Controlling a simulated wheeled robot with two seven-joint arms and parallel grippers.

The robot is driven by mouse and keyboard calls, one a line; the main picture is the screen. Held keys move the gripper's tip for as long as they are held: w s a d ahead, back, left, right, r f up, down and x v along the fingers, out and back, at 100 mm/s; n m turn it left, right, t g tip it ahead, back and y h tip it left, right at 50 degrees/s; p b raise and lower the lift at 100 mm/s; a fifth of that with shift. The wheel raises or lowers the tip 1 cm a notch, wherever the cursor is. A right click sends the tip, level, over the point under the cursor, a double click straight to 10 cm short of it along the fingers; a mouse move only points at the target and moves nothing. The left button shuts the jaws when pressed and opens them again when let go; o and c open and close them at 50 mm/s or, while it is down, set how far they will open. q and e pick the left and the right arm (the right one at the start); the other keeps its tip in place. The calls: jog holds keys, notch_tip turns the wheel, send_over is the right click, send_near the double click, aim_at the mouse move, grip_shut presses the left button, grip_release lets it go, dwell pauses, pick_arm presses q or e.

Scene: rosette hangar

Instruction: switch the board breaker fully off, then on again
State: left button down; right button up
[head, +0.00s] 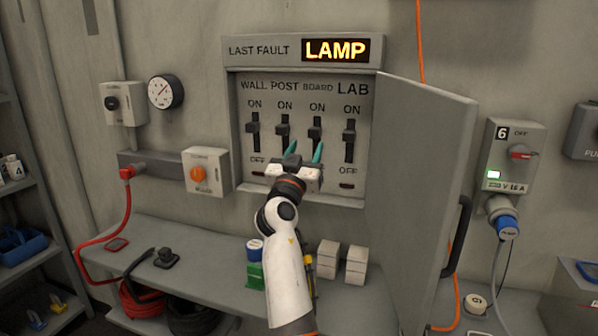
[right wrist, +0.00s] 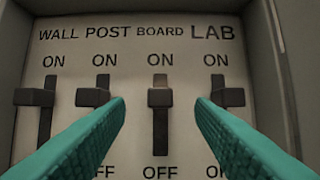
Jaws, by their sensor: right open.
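The board breaker shows in the head view as a dark lever (head: 317,132) in the third slot of the panel, under the BOARD label. In the right wrist view its handle (right wrist: 159,97) sits in the upper part of the slot, nearer ON than OFF and level with its neighbours. My right gripper (head: 304,152) is open in front of the lower panel, its teal fingers pointing at it. In the right wrist view the fingers (right wrist: 160,108) lie either side of the board handle, with nothing between them held. Whether they touch it I cannot tell. My left gripper is out of view.
The WALL (head: 253,128), POST (head: 283,130) and LAB (head: 349,133) levers flank the slot closely. The open cabinet door (head: 425,170) stands to the right. A lit sign (head: 336,50) above reads LAMP. White blocks (head: 328,262) stand on the bench below.

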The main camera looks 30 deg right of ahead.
jog(key=b+v, duration=0.1)
jog(key=v, duration=0.5)
dwell(0.3)
